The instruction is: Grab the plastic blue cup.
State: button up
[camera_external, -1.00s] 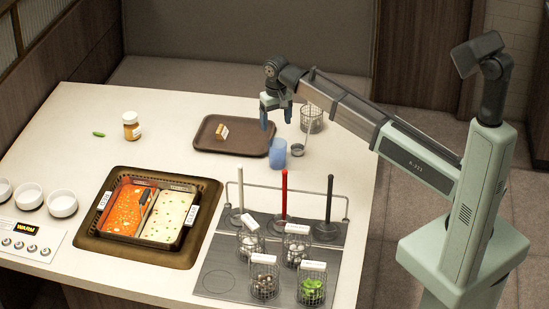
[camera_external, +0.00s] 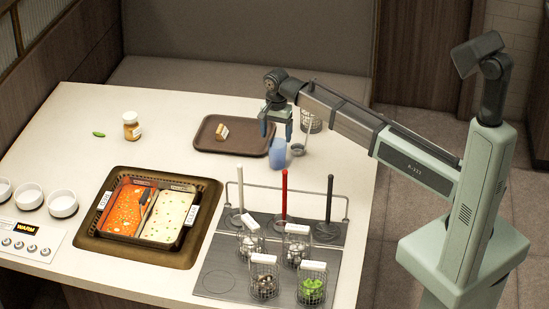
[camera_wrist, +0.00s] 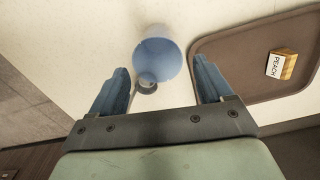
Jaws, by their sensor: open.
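The translucent blue cup (camera_external: 278,155) stands on the white table at the right edge of the brown tray. In the wrist view the cup (camera_wrist: 157,58) lies ahead of the fingertips, roughly centred between them. My gripper (camera_external: 276,128) is open and empty, fingers pointing down just above the cup. The wrist view also shows its two blue fingers (camera_wrist: 160,78) spread apart. I cannot tell how much height separates the fingertips from the cup rim.
The brown tray (camera_external: 205,140) holds a small block labelled PEACH (camera_wrist: 282,64). Upright handles, including a red one (camera_external: 284,195), stand in front.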

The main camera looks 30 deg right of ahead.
aim_at(277, 153)
jog(key=shift+s+d+f, duration=0.1)
jog(key=shift+s+f, duration=0.05)
jog(key=shift+f, duration=4.3)
jog(key=shift+c, duration=0.3)
jog(key=c, duration=0.6)
jog(key=shift+c, duration=0.2)
